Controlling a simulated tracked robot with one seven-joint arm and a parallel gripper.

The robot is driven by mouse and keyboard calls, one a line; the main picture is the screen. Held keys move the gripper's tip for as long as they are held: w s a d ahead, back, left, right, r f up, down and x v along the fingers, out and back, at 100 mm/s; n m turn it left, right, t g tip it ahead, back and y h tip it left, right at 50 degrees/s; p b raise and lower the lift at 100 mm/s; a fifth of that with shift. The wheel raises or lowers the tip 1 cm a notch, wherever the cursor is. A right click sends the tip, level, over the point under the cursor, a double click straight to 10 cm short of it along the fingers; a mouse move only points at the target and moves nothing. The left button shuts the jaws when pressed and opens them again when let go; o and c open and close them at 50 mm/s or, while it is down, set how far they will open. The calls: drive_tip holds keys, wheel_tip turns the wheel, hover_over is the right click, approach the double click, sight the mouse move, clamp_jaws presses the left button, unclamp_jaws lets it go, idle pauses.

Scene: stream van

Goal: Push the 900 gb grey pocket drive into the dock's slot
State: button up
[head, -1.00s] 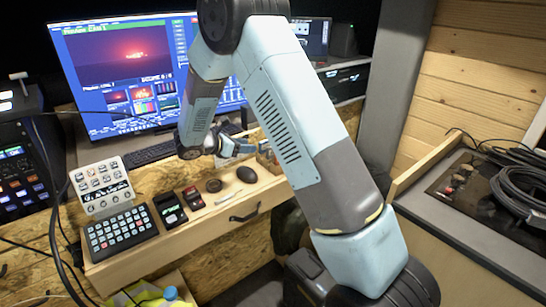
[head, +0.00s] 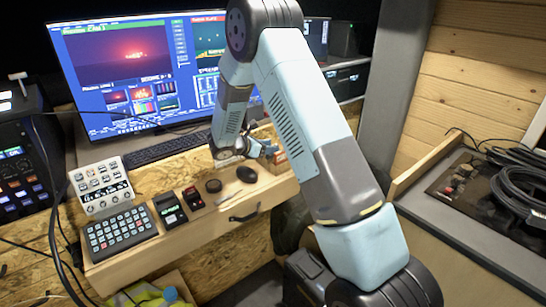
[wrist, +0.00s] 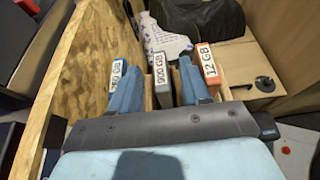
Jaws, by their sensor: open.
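The grey pocket drive (wrist: 160,78), labelled 900 GB, stands on edge in a wooden holder in the wrist view. My gripper (wrist: 157,88) is open, with one blue finger on each side of the grey drive. I cannot tell whether the fingers touch it. In the head view my gripper (head: 262,150) is at the back right of the wooden shelf, and the grey drive cannot be made out there. I cannot tell for certain which device is the dock.
A blue drive (wrist: 117,72) stands left of my fingers and an orange drive (wrist: 208,66), labelled 12 GB, stands right. A plywood wall (wrist: 70,75) is close on the left. Small black devices (head: 170,208), a keypad (head: 119,232) and a dark round object (head: 247,174) are on the shelf.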

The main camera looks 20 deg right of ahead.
drive_tip(key=shift+w+d+f, duration=0.1)
drive_tip(key=shift+d, duration=0.1)
clamp_jaws()
idle(0.3)
